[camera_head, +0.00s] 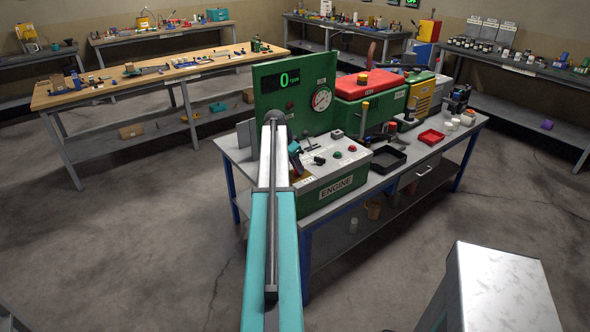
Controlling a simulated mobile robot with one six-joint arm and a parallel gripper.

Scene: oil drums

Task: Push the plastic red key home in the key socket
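The green and white engine console (340,188), marked ENGINE, stands at the near left end of the grey workbench. My teal and white arm reaches forward over its left side. The end of my arm, with my gripper (296,158), is low over the left part of the console's top. It is small and partly hidden behind my arm, so I cannot tell whether its fingers are open or shut. A small dark reddish shape by it may be the red key, but I cannot make it out clearly. The key socket cannot be told apart here.
A green panel (270,85) with a display reading 0 and a round gauge (321,99) rises behind the console. A black tray (385,158) and a red tray (430,138) lie to the right. A metal-topped stand (497,285) is at the lower right.

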